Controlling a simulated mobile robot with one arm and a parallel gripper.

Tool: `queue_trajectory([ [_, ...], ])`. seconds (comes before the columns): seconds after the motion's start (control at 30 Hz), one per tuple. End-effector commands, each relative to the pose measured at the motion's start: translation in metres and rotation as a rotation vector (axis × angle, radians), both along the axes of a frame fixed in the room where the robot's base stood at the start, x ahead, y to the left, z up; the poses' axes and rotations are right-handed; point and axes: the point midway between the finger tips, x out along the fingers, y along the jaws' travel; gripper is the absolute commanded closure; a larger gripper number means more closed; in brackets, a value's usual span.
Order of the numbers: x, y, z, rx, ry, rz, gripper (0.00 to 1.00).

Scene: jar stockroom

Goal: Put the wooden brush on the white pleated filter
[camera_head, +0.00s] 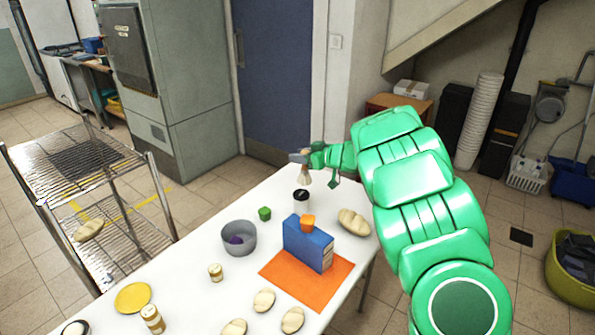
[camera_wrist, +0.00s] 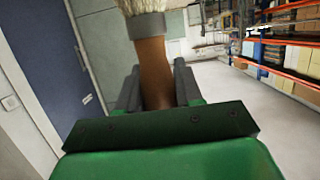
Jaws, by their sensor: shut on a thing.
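My gripper (camera_head: 303,158) is shut on the wooden brush (camera_head: 306,177) above the far end of the white table. The brush hangs below the jaws in the head view, pale bristles down. In the wrist view its brown handle (camera_wrist: 155,75) is between the jaws, with a grey ferrule and pale bristles at the top edge.
A wire rack (camera_head: 75,160) stands left.

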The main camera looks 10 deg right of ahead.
Motion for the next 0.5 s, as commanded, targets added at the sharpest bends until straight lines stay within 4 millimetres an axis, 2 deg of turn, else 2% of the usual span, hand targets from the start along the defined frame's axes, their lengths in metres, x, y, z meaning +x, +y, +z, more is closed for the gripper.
queue_trajectory([
  [0.13,0.016,0.0,-0.007,0.001,0.0,0.001,1.0],
  [0.5,0.044,0.001,-0.041,0.002,0.0,0.002,1.0],
])
